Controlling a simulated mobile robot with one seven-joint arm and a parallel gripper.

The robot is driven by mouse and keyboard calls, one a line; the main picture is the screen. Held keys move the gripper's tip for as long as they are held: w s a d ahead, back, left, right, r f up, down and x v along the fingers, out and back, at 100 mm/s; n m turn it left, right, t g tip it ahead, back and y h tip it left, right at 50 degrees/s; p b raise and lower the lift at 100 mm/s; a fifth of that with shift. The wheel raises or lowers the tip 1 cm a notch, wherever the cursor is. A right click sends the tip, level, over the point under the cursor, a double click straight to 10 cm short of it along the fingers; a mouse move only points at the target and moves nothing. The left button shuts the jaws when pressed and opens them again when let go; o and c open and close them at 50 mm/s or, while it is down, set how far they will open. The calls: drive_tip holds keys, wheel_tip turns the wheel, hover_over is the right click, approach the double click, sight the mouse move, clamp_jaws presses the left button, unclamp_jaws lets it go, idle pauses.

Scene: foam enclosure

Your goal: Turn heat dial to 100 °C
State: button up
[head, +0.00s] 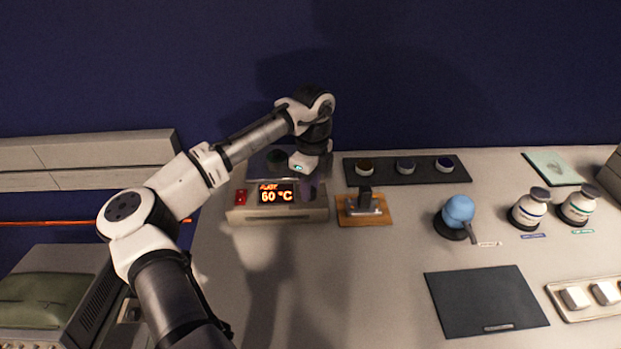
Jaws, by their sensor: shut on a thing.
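The heater (240,215) stands at the back left of the table. Its lit orange display (275,193) reads 60 °C, with smaller text above it that is too small to read for sure. A small red part (241,197) shows left of the display. My gripper (308,187) points down at the right side of the heater front, just right of the display. It is shut on the heat dial there, which is mostly hidden by the gripper and its shadow.
A wooden board with a dark-handled metal tool (364,205) is close right of the heater. A blue round flask (458,212), white bottles (530,208) and a dark mat (486,300) are farther right. The table front centre is clear.

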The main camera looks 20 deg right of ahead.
drive_tip(key=m, duration=0.4)
drive_tip(key=shift+m, duration=0.3)
drive_tip(key=m, duration=0.4)
drive_tip(key=shift+m, duration=0.3)
drive_tip(key=m, duration=0.4)
drive_tip(key=shift+s+m+t, duration=0.1)
drive_tip(key=shift+m+t, duration=0.2)
drive_tip(key=shift+a+m, duration=0.1)
drive_tip(key=shift+m, duration=2.1)
drive_tip(key=o, duration=1)
drive_tip(key=shift+r, duration=0.15)
